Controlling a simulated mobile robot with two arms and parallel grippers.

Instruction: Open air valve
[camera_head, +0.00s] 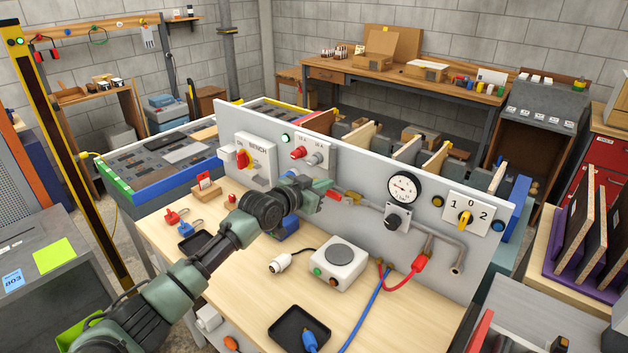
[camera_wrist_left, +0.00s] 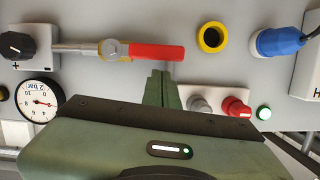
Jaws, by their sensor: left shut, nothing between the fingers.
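The air valve has a brass body (camera_head: 353,198) on a grey pipe on the upright panel, and a red lever handle (camera_head: 333,195). In the left wrist view the red handle (camera_wrist_left: 158,52) extends right from the brass body (camera_wrist_left: 114,49), roughly in line with the pipe. My left gripper (camera_head: 320,188) is in front of the panel by the handle. In the left wrist view its green fingers (camera_wrist_left: 162,78) are together and empty, with their tips just below the handle. I cannot tell whether they touch it. My right gripper is not in view.
A pressure gauge (camera_head: 404,188) and black regulator knob (camera_head: 397,219) are right of the valve. A switch box (camera_head: 248,160) and red and grey knobs (camera_head: 299,152) are to the left. A white box with a round plate (camera_head: 340,262) stands on the wooden bench.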

